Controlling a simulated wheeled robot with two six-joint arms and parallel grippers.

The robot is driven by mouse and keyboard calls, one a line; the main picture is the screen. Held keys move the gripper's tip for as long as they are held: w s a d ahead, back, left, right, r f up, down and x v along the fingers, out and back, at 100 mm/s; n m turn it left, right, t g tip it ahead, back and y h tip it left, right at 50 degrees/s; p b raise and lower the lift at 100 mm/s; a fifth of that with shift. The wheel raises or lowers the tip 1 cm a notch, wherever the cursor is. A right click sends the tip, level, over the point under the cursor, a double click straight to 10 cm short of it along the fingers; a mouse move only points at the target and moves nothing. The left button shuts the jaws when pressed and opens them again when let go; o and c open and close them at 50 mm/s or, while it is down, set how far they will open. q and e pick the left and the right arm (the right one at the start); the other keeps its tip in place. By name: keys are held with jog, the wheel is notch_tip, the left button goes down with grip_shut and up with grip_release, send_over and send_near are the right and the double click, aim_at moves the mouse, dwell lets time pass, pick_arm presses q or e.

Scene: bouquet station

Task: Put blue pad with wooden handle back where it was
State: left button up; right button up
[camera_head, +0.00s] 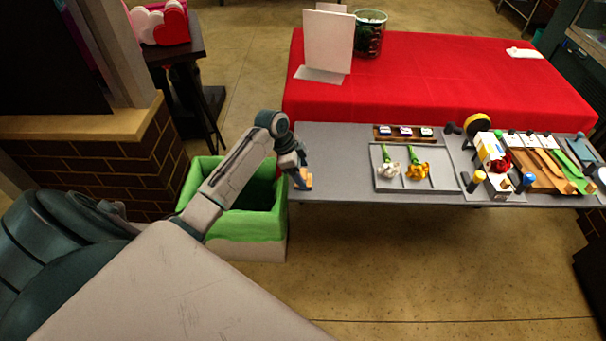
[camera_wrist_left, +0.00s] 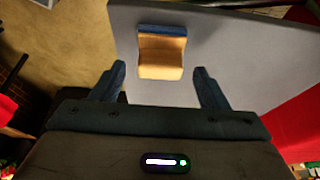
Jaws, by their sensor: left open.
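The blue pad with wooden handle (camera_wrist_left: 162,58) sits on the grey table near its edge. In the left wrist view its tan wooden handle faces me and a blue strip shows along its far side. In the head view only its tan part (camera_head: 304,181) shows, at the left end of the table, partly hidden by my gripper. My left gripper (camera_head: 299,168) is open and empty, just beside the handle. In the left wrist view the fingers (camera_wrist_left: 160,70) are spread wider than the handle, with the handle centred slightly ahead of them. My right gripper does not show.
A green-rimmed bin (camera_head: 240,233) stands left of the grey table (camera_head: 340,150). A grey tray (camera_head: 445,180) with flowers lies mid-table. A wooden rack (camera_head: 382,136) is behind it. Tools and a wooden board (camera_head: 530,181) crowd the right. A red-covered table (camera_head: 440,85) stands behind.

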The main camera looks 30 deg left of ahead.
pick_arm(q)
jog(key=b+v, duration=0.3)
jog(key=v, duration=0.7)
jog(key=shift+r, duration=0.2)
jog(key=shift+a, duration=0.1)
dwell(1.8)
